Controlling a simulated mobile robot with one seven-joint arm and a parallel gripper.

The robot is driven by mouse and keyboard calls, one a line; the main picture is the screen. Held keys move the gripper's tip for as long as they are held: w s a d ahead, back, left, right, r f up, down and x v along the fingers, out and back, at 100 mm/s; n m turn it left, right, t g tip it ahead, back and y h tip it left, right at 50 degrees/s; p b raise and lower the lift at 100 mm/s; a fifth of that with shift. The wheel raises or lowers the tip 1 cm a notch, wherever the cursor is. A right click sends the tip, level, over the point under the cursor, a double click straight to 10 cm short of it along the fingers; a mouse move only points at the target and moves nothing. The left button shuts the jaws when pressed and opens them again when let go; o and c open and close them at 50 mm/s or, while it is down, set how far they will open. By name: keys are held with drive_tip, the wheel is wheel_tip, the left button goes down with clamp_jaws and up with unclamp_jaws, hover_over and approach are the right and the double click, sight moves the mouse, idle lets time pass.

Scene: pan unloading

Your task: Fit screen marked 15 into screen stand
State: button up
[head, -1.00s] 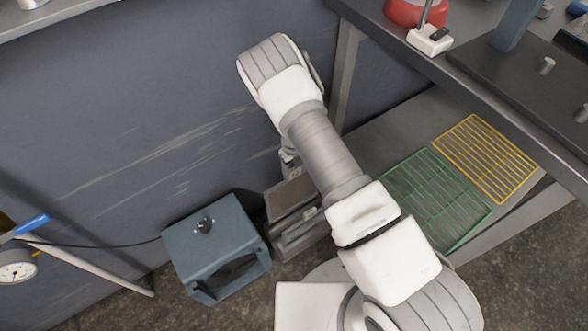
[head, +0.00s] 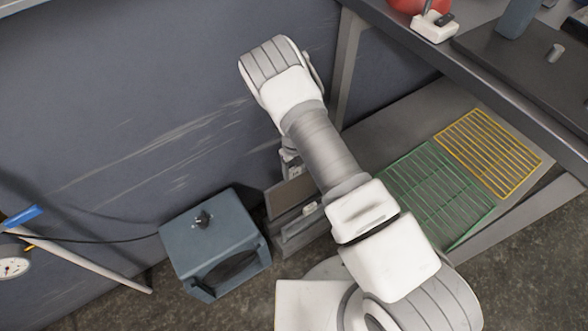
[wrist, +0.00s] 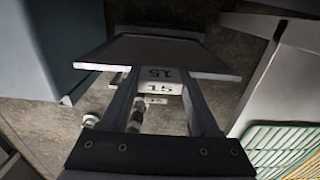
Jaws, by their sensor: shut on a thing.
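A dark flat screen (wrist: 155,52) with a pale lower edge is at my fingertips in the wrist view. A white tab marked 15 (wrist: 162,73) shows at that edge, between my fingers. My gripper (wrist: 158,80) is shut on the screen. Just below is another white label (wrist: 160,89) reading 15 upside down; I cannot tell what it belongs to. In the head view the screen (head: 290,195) is a brown-grey panel above a grey stand-like body (head: 300,236), left of my arm. My fingertips are hidden there, and whether screen and stand touch is unclear.
A blue-grey box (head: 213,243) with a round opening stands close on the left. A bench (head: 500,85) is at the right, with a green wire rack (head: 435,190) and yellow wire rack (head: 487,152) on its lower shelf. A wall rises behind.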

sight(294, 186)
drive_tip(key=shift+f+b, duration=1.1)
drive_tip(key=shift+f, duration=0.3)
idle(0.6)
drive_tip(key=shift+f, duration=3.95)
idle(1.7)
drive_tip(key=o, duration=1.5)
